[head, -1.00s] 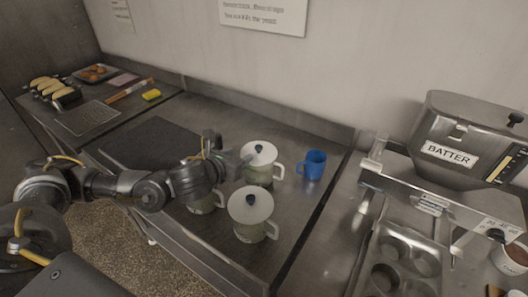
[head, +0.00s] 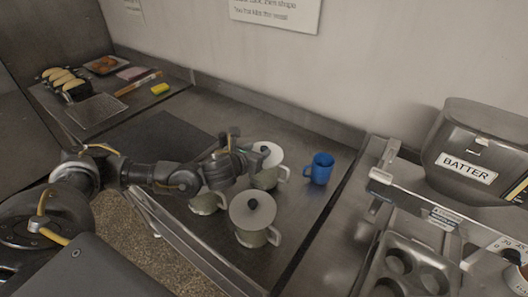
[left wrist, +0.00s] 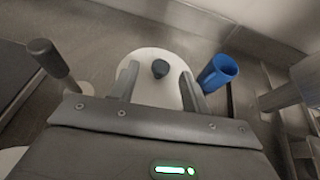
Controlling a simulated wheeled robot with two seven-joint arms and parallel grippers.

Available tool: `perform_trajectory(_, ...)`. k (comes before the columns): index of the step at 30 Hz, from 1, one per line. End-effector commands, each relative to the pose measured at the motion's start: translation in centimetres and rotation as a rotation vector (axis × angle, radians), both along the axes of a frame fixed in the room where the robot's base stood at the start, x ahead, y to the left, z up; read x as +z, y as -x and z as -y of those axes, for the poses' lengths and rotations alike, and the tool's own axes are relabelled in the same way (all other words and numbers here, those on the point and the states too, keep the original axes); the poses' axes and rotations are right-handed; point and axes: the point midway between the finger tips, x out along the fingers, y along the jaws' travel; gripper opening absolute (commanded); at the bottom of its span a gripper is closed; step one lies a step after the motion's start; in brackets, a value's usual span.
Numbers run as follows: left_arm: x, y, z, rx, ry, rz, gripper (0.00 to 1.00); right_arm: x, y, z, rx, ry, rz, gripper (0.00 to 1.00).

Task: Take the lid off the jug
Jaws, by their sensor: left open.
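My left gripper (head: 258,157) is open at this lid. In the left wrist view its fingers (left wrist: 157,72) are over the lid, one to each side of the knob (left wrist: 160,68); contact cannot be told. A second lidded jug (head: 252,236) stands nearer. A third jug (head: 206,202) stands left, partly hidden by my arm. My right gripper is out of view.
A blue mug (head: 320,169) stands close to the right of the back jug. A batter machine (head: 465,150) and a muffin tin (head: 395,245) are at the right. A dark flat slab (head: 165,140), a yellow block (head: 160,89) and baked goods lie left.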

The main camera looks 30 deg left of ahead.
Motion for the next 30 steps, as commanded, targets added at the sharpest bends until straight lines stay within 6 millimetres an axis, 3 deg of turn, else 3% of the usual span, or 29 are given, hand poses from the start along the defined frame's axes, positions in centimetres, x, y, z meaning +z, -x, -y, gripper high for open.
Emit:
perform_trajectory(10, -0.8, -2.9, 0.4, 0.0, 0.0, 0.0, 0.47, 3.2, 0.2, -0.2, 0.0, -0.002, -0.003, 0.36)
perform_trajectory(16, -2.0, -4.5, 0.3, -0.001, -0.001, -0.001, 0.47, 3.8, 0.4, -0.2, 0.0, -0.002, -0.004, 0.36)
perform_trajectory(24, -2.3, -4.7, 0.4, -0.002, 0.001, 0.0, 0.47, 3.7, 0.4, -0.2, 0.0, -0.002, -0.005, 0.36)
perform_trajectory(30, -2.2, -4.7, 0.3, -0.001, 0.0, 0.0, 0.22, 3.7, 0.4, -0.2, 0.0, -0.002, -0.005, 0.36)
